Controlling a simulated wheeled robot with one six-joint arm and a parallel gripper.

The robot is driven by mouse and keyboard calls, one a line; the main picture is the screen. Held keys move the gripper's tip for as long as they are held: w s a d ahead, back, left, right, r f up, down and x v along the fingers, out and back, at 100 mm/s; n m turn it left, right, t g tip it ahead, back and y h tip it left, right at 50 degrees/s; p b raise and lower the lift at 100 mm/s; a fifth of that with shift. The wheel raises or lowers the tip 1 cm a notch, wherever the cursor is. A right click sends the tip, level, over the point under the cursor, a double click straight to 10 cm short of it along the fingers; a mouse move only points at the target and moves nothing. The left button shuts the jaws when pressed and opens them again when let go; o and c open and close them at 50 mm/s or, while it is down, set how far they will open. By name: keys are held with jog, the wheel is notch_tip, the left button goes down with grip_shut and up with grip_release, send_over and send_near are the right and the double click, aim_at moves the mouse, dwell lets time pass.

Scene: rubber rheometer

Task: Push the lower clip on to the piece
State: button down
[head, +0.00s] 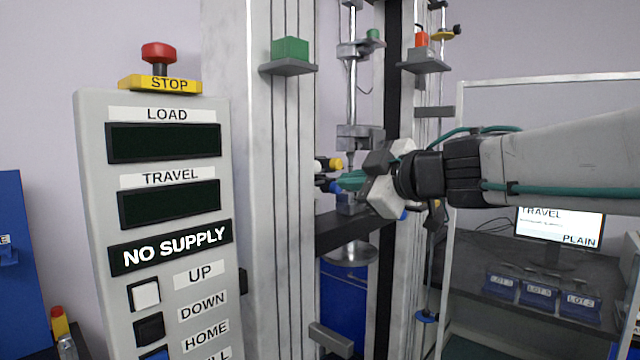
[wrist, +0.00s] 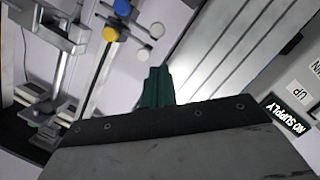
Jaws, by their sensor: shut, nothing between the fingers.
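My gripper (head: 345,183) is shut and empty, its teal fingers pointing left into the space between the testing machine's columns. In the wrist view the fingers (wrist: 155,88) are together. A grey metal clamp block (head: 358,137) hangs on the rod above the fingers. A lower grey block (head: 352,200) sits just below them, partly hidden by my gripper. Which part is the lower clip, and where the piece is, I cannot tell. A yellow knob (head: 336,164) is behind the fingertips; the wrist view shows a yellow knob (wrist: 110,33) and a blue knob (wrist: 122,8) apart from the fingers.
The control panel (head: 165,220) with a red stop button (head: 158,54) stands at left, reading NO SUPPLY. A white column (head: 270,180) is close left of my fingers. A dark crossbar (head: 350,232) runs below. Blue lot bins (head: 538,292) are on a bench at right.

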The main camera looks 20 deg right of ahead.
aim_at(317, 183)
jog(key=x, duration=0.9)
jog(key=shift+w+a, duration=0.15)
jog(key=shift+w, duration=0.25)
